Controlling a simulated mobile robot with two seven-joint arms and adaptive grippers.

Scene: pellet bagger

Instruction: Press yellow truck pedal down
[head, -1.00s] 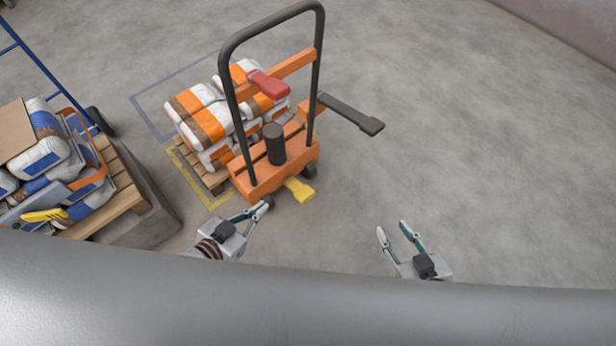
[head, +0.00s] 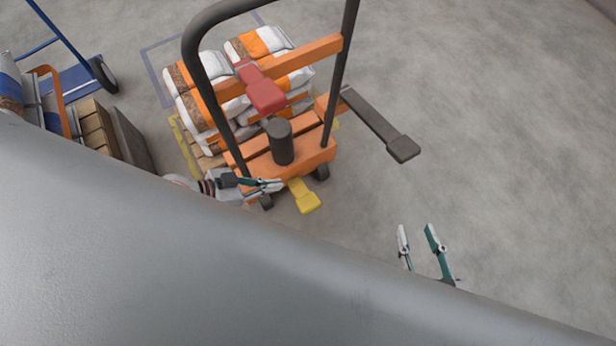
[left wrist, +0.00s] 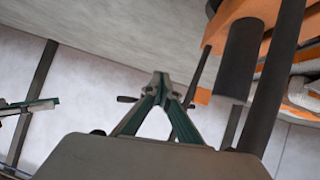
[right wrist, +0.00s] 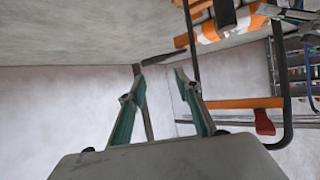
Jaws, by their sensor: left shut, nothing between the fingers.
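The yellow pedal (head: 306,200) sticks out low from the front of the orange truck (head: 310,158), just above the floor. My left gripper (head: 279,184) is shut and empty. In the head view it appears just left of the pedal, in front of the truck's orange base; I cannot tell whether it touches anything. The left wrist view shows its fingertips together (left wrist: 160,78). My right gripper (head: 418,232) is open and empty over bare floor, right of the pedal; its spread fingers show in the right wrist view (right wrist: 157,86).
A black frame handle (head: 345,80) rises from the truck. Stacked bags (head: 205,75) sit behind. A blue trolley (head: 80,80) stands left. The floor at right is clear.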

